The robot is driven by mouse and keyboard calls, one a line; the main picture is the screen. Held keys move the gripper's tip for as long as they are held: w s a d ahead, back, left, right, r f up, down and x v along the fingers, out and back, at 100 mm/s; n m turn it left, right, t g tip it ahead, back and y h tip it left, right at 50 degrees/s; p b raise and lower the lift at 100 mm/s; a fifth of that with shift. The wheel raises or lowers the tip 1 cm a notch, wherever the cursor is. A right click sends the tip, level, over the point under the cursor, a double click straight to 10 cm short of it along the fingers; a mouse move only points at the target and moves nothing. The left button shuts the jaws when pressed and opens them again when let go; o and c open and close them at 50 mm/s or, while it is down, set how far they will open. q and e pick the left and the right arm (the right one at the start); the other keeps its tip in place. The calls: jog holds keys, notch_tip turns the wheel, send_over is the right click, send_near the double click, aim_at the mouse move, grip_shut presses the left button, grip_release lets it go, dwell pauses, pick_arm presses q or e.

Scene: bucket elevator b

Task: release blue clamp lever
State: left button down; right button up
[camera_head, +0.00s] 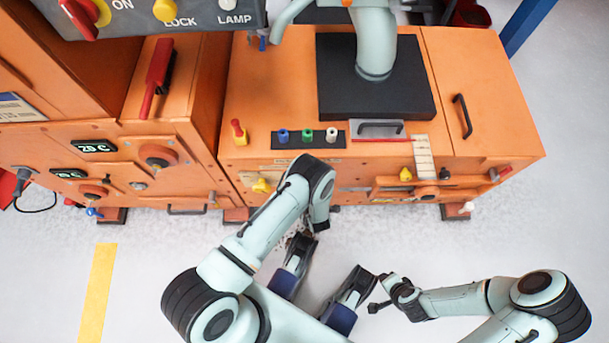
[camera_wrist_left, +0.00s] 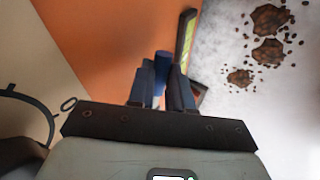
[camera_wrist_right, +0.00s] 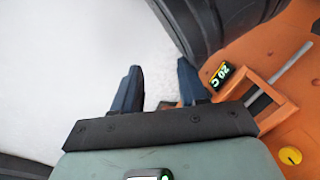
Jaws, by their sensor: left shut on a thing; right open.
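In the left wrist view my left gripper (camera_wrist_left: 161,80) is shut on a blue cylindrical piece, which looks like the blue clamp lever (camera_wrist_left: 162,62). The piece sticks out beyond the fingertips, in front of an orange panel. In the head view my left arm bends down at the front of the orange machine (camera_head: 480,75); its forearm hides the lever and the left gripper there. My right gripper (camera_wrist_right: 158,78) is open and empty in the right wrist view. My right arm is at the lower right in the head view, over the floor.
Blue, green and white buttons (camera_head: 307,136) sit on the machine top, and a grey pipe (camera_head: 376,45) rises from a black plate. An orange cabinet (camera_head: 110,190) with displays stands at left. Dark lumps (camera_wrist_left: 268,20) lie on the floor. The floor at lower left is clear.

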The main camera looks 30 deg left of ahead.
pick_arm(q)
jog(key=shift+r, duration=0.15)
pick_arm(e)
jog(key=shift+w+a+r+t, duration=0.1)
jog(key=shift+w+r+t, duration=0.2)
jog(key=shift+w+r, duration=0.55)
pick_arm(q)
jog(key=c, duration=1.3)
grip_release()
jog(key=shift+d+r, duration=0.1)
jog(key=p+v, duration=0.4)
jog(key=v, duration=0.9)
jog(key=shift+s+r+p, duration=0.15)
jog(key=shift+p, duration=0.25)
pick_arm(e)
jog(key=s+a+r+g+y, duration=0.1)
jog(key=s+a+r, duration=0.2)
jog(key=s+r, duration=0.2)
jog(key=shift+s+a+n+g, duration=0.2)
jog(key=shift+s+n+g, duration=0.2)
jog(key=shift+s, duration=0.05)
